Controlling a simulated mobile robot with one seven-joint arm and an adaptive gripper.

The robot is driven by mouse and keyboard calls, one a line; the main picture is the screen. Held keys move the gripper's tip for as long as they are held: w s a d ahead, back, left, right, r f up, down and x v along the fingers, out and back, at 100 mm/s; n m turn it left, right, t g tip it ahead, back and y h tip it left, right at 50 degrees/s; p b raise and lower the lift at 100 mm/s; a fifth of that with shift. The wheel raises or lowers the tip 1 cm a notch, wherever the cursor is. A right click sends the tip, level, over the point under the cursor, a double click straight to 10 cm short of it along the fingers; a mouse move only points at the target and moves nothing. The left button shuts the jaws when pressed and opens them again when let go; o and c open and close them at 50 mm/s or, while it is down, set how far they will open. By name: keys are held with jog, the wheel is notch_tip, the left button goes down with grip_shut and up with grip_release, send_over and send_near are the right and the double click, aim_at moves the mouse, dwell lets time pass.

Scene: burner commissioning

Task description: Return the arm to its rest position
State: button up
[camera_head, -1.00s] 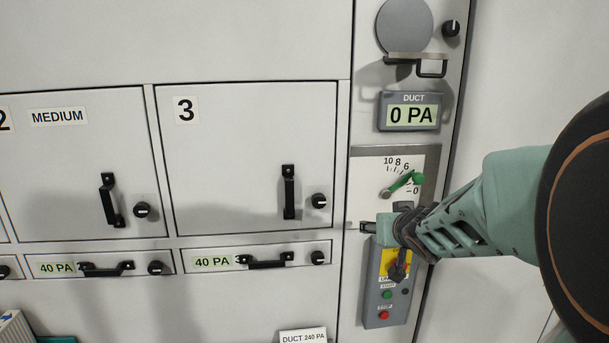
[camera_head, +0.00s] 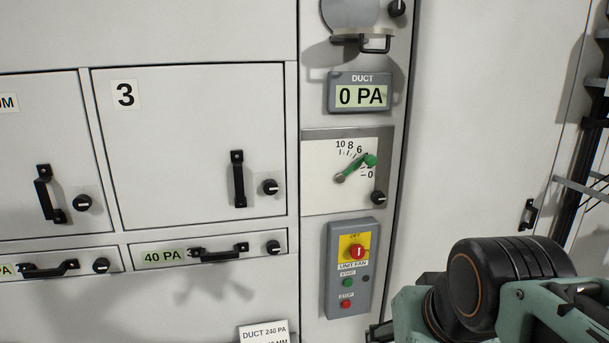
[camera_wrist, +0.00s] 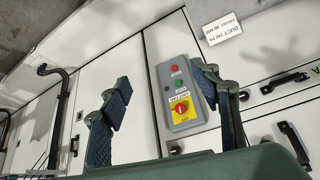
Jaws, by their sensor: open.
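My arm (camera_head: 500,290) shows at the lower right of the head view, folded low in front of the panel. Only a small dark part of its end shows at the bottom edge there. In the wrist view my gripper (camera_wrist: 162,80) is open, its two dark ribbed fingers spread apart with nothing held between them. The grey unit fan box (camera_head: 350,270) lies beyond the fingers, apart from them. It also shows in the wrist view (camera_wrist: 172,82), with its red knob on a yellow plate. The green-handled lever (camera_head: 357,168) points to the upper right on its dial.
The duct display (camera_head: 360,95) reads 0 PA. Cabinet door 3 (camera_head: 185,150) is closed, with a drawer (camera_head: 205,252) reading 40 PA below it. A card (camera_head: 265,333) reads DUCT 240 PA. Dark shelving (camera_head: 590,130) stands at the far right.

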jog(key=shift+n+g, duration=0.3)
jog(key=shift+g, duration=0.1)
jog(key=s, duration=0.1)
jog(key=s+f, duration=0.1)
jog(key=s, duration=0.1)
jog(key=shift+s+a+f, duration=0.25)
jog(key=shift+s+f, duration=0.05)
jog(key=shift+s, duration=0.05)
jog(key=shift+o, duration=0.4)
notch_tip(320, 180, up, 26)
jog(key=p, duration=2.6)
jog(key=shift+w+r, duration=0.15)
jog(key=shift+w, duration=0.15)
